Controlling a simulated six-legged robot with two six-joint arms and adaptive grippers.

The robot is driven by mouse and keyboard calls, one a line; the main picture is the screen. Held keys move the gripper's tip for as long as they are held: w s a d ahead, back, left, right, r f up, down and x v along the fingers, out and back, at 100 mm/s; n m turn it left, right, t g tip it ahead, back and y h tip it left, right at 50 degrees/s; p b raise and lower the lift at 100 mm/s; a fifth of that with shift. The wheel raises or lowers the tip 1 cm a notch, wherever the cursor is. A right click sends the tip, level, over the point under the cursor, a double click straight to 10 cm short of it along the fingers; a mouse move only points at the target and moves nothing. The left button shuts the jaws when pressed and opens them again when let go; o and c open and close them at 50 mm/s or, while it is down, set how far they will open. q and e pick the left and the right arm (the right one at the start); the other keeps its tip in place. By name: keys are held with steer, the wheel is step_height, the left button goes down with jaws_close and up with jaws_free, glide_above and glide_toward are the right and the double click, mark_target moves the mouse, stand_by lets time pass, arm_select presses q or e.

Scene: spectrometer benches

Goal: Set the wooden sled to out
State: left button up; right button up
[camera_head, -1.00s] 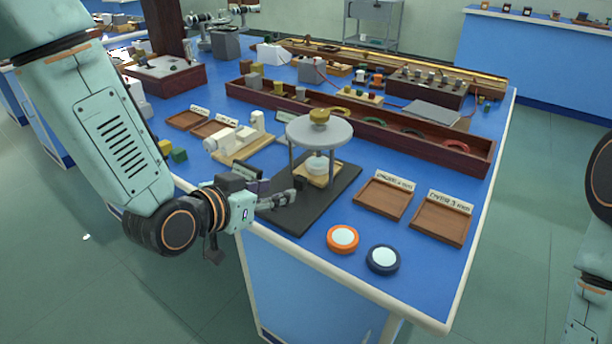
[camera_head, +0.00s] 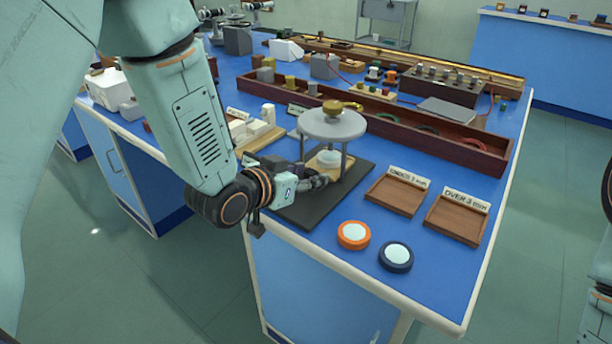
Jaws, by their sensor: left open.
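The wooden sled (camera_head: 314,163) is a small pale board under a round grey plate (camera_head: 332,125) on posts. A whitish round piece (camera_head: 329,156) sits on the sled. The stand rests on a dark mat (camera_head: 309,212) at the bench's front edge. My left gripper (camera_head: 322,181) is open, low over the mat, at the near side of the stand. Its fingers point at the sled's near edge and partly hide it. I cannot tell if they touch it. My right gripper is out of view.
A brass piece (camera_head: 342,107) sits on the plate. Two wooden trays (camera_head: 397,194) (camera_head: 456,218) stand to the right. An orange-rimmed button (camera_head: 354,235) and a dark one (camera_head: 396,257) are in front. A long red-brown trough (camera_head: 440,150) runs behind. Blue bench top is clear between them.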

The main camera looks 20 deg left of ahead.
arm_select(q)
steer(key=shift+w+d, duration=0.1)
steer(key=c, duration=0.3)
jaws_close()
stand_by(0.4)
